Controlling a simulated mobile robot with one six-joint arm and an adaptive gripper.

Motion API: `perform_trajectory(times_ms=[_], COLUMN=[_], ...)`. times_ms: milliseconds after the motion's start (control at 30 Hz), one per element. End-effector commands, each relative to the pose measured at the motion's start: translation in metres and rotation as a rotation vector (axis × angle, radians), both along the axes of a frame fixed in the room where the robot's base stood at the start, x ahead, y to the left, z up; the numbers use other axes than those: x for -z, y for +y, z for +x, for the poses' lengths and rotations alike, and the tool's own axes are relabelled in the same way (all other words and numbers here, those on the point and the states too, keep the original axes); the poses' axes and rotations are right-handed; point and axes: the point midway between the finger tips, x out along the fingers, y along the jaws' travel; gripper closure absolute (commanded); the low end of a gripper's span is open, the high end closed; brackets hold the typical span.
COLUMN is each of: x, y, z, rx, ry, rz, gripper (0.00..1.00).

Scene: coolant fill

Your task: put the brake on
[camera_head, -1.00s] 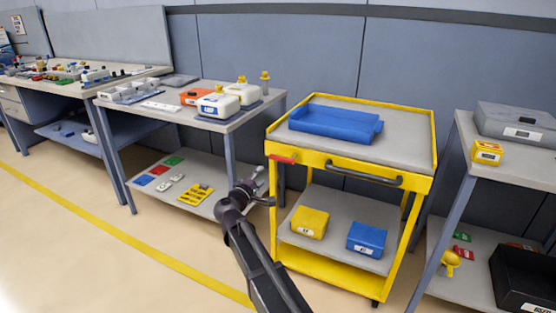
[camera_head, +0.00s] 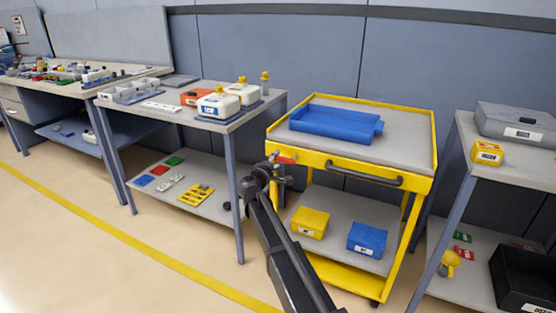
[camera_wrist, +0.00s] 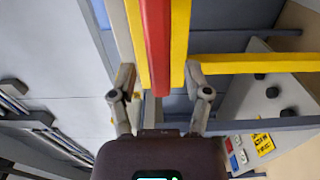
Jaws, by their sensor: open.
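The brake is a red lever on the left front of the yellow cart (camera_head: 300,170), just under its top edge. The red lever (camera_head: 287,160) is partly covered by my gripper in the head view. My gripper (camera_head: 273,163) is at the lever's left end. In the wrist view, the red lever (camera_wrist: 156,45) runs down the middle, in front of a yellow part of the cart frame. My open gripper (camera_wrist: 160,90) has one finger on each side of the lever's near end. I cannot tell whether the fingers touch it.
A blue tray (camera_head: 335,122) lies on the cart top, above a black handle (camera_head: 364,176). A yellow box (camera_head: 310,222) and a blue box (camera_head: 367,239) sit on its lower shelf.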

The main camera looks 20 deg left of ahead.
Motion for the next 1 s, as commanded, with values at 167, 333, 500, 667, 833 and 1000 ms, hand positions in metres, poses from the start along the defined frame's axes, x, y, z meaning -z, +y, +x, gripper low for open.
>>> perform_trajectory(times_ms=[167, 333, 500, 667, 833, 1000], x=[0.000, 0.000, 0.000, 0.000, 0.000, 0.000], y=[-0.001, -0.003, -0.003, -0.002, -0.002, -0.003], z=[0.013, 0.016, 0.016, 0.016, 0.016, 0.016], rx=[0.001, 0.002, 0.002, 0.001, 0.001, 0.002], ry=[0.000, 0.000, 0.000, 0.000, 0.000, 0.000], rz=[0.000, 0.000, 0.000, 0.000, 0.000, 0.001], gripper=[0.37, 0.37, 0.37, 0.70, 1.00, 1.00])
